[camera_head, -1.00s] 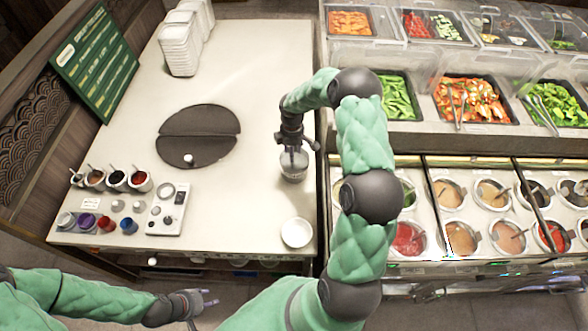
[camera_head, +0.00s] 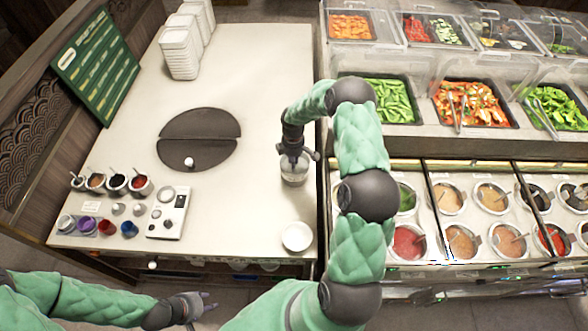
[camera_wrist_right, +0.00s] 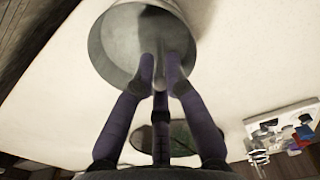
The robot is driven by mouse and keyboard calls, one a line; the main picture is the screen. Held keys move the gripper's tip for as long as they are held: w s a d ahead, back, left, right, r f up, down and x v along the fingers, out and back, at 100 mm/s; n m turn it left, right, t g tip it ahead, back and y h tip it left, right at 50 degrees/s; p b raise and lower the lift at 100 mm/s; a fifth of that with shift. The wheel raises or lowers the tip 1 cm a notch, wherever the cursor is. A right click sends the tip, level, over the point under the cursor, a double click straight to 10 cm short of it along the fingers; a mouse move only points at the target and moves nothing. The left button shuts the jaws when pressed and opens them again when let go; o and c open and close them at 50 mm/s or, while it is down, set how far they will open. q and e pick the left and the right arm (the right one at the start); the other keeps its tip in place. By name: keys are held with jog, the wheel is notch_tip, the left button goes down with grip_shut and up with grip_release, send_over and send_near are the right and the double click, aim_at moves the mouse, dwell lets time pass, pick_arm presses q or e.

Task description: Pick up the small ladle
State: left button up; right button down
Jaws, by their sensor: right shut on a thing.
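A grey metal pot (camera_head: 295,180) stands on the counter near its right edge. It also shows in the right wrist view (camera_wrist_right: 108,45), with its opening facing the camera. My right gripper (camera_wrist_right: 160,72) reaches into the pot's mouth, its purple fingers shut on a thin grey upright piece (camera_wrist_right: 161,45), which looks like the small ladle's handle. The ladle's bowl is hidden or too unclear to make out. In the head view my right gripper (camera_head: 294,160) is right over the pot. My left gripper (camera_head: 203,304) is open and empty, in front of the counter.
A white bowl (camera_head: 297,237) sits near the counter's front right. A dark round board (camera_head: 200,125) lies mid-counter. Small sauce cups (camera_head: 117,182) and a control box (camera_head: 168,215) are at left. A food bar with sauce wells (camera_head: 460,240) is at right.

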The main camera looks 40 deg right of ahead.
notch_tip(320, 180, up, 10)
jog(key=shift+r, duration=0.1)
dwell(0.4)
jog(key=shift+w+a, duration=0.1)
jog(key=shift+w, duration=0.05)
dwell(0.4)
jog(key=shift+f+b, duration=2.75)
jog(key=shift+f, duration=1.5)
jog(key=shift+r, duration=0.15)
notch_tip(320, 180, up, 10)
jog(key=p, duration=0.6)
